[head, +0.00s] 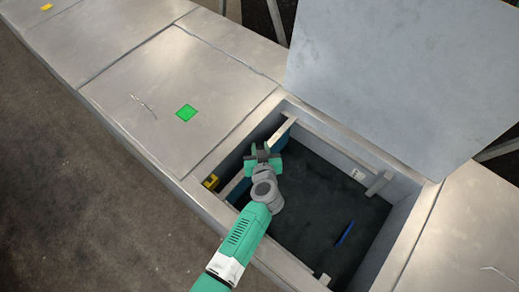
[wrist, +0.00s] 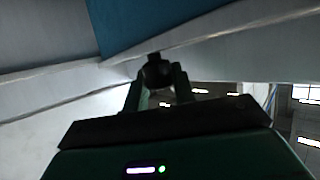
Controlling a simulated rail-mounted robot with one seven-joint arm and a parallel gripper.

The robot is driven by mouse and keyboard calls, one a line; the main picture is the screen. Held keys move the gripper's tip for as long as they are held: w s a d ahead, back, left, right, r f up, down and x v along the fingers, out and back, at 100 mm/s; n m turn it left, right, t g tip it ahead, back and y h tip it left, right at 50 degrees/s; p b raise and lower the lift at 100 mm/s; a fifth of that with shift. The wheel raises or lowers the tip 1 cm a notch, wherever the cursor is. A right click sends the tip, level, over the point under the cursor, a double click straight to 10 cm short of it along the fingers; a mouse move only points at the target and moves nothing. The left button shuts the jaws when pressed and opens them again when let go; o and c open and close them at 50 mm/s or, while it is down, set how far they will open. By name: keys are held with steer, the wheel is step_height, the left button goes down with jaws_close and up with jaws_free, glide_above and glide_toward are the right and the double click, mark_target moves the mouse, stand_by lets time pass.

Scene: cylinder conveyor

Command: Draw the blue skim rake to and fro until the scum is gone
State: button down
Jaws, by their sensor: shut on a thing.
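The blue skim rake (head: 236,188) spans the left part of the open tank (head: 407,222) as a long blue board with a pale top edge; my gripper and wrist cover its middle. My gripper (head: 262,156) is over the rake, shut on its dark round knob (wrist: 155,72), which sits between the two fingers in the wrist view. The rake's blue face (wrist: 160,20) shows above the fingers there. To the right of the rake lies a dark surface (head: 310,205); I cannot tell scum from liquid on it.
A thin blue strip (head: 344,233) lies on the dark surface at the right. A yellow part (head: 211,182) sits at the tank's left wall. A raised grey lid (head: 400,75) stands behind the tank.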

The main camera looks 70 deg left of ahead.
steer(key=c, duration=1.5)
jaws_free()
steer(key=shift+s+a, duration=0.1)
steer(key=o, duration=0.4)
steer(key=shift+a, duration=0.15)
steer(key=shift+c, duration=0.2)
steer(key=shift+s+d+r, duration=0.1)
steer(key=shift+d+r, duration=0.1)
steer(key=shift+d, duration=0.2)
steer(key=v, duration=0.7)
steer(key=shift+p, duration=0.4)
steer(key=shift+d, duration=0.1)
